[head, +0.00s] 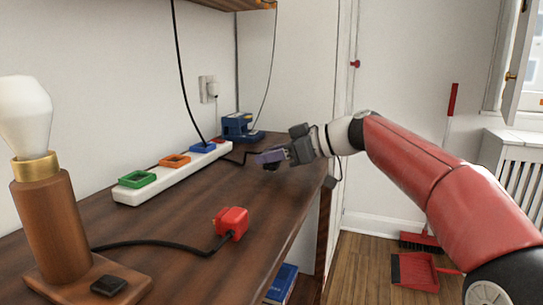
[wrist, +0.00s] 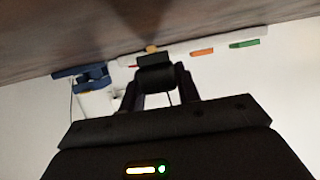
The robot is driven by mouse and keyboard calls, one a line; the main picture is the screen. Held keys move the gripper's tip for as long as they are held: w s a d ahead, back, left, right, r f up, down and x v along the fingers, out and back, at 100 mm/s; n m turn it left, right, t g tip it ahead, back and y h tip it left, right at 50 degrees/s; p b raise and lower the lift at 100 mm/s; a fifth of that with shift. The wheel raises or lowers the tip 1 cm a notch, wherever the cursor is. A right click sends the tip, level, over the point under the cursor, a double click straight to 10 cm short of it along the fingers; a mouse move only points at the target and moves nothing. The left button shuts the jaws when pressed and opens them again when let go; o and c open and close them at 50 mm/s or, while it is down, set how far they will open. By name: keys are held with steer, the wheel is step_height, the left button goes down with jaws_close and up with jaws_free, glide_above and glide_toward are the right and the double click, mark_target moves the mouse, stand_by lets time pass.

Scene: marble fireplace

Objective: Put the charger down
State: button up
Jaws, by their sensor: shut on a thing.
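The charger, a small dark purple block (head: 269,157), is in the jaws of my gripper (head: 287,153) over the far right part of the wooden tabletop. In the wrist view the charger (wrist: 155,77) shows as a dark block between the fingers of my gripper (wrist: 158,95), with a small yellowish piece beyond it. It looks close to the tabletop, but I cannot tell whether it touches. A dark cord shows near it on its left.
A white power strip (head: 140,191) with green, orange and blue sockets lies along the wall. A navy device (head: 240,126) stands behind. A red plug (head: 231,222) and a lamp (head: 60,220) are nearer. The tabletop (head: 185,215) between strip and red plug is clear.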

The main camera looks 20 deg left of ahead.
steer(key=shift+f+b, duration=0.4)
steer(key=shift+f+b, duration=0.2)
steer(key=shift+b, duration=0.1)
steer(key=o, duration=1)
steer(key=shift+c, duration=0.2)
steer(key=shift+r, duration=0.15)
steer(key=shift+r+p, duration=0.25)
steer(key=shift+p, duration=0.2)
steer(key=v, duration=1.2)
steer(key=shift+r+p, duration=0.25)
steer(key=shift+p, duration=0.1)
